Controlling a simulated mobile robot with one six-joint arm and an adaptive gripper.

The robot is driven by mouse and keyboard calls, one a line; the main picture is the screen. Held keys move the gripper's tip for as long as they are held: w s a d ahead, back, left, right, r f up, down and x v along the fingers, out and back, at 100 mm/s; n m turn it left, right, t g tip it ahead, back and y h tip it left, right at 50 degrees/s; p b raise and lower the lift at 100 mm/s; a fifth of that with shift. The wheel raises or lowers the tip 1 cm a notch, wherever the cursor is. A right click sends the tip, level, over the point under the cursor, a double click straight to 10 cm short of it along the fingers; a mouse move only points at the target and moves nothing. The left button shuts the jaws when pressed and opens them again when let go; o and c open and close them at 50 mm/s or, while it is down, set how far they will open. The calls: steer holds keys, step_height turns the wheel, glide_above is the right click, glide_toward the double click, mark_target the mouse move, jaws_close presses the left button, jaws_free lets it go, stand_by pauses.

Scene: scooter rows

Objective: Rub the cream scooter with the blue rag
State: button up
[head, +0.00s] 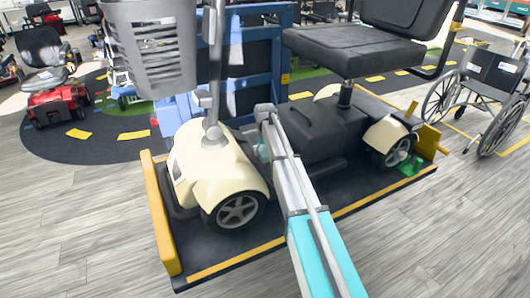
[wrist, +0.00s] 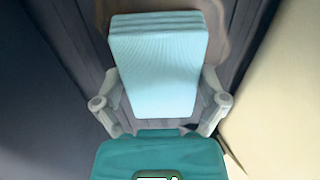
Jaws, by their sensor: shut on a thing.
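The cream scooter (head: 205,165) stands on a dark platform, with a cream front cowl, a grey basket and a black seat. My gripper (wrist: 160,105) is shut on the blue rag (wrist: 158,65), a light blue folded pad between its two fingers. In the head view my arm reaches over the scooter's footwell, and its end is beside the rear of the front cowl. The rag is not clear in that view. In the wrist view a cream surface (wrist: 285,110) lies to the right of the rag, seemingly apart from it.
The dark platform (head: 235,243) has yellow edges and a yellow end board (head: 160,215) at left. A blue rack (head: 265,60) stands behind the scooter. A wheelchair (head: 485,85) is at right and a red scooter (head: 55,98) at far left. Grey floor in front is clear.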

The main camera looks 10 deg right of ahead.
mark_target(269, 167)
steer(key=shift+s, duration=0.1)
stand_by(0.3)
steer(key=shift+s+d+f, duration=0.1)
steer(key=shift+s+d, duration=0.2)
steer(key=shift+s, duration=0.65)
steer(key=shift+s+d, duration=0.25)
steer(key=shift+s, duration=0.65)
steer(key=shift+s, duration=0.1)
steer(key=shift+s+d, duration=0.3)
steer(key=shift+s, duration=0.5)
steer(key=shift+s+d, duration=0.3)
steer(key=shift+s, duration=0.5)
steer(key=shift+s+a, duration=0.3)
steer(key=shift+a, duration=0.55)
steer(key=shift+w+a, duration=0.1)
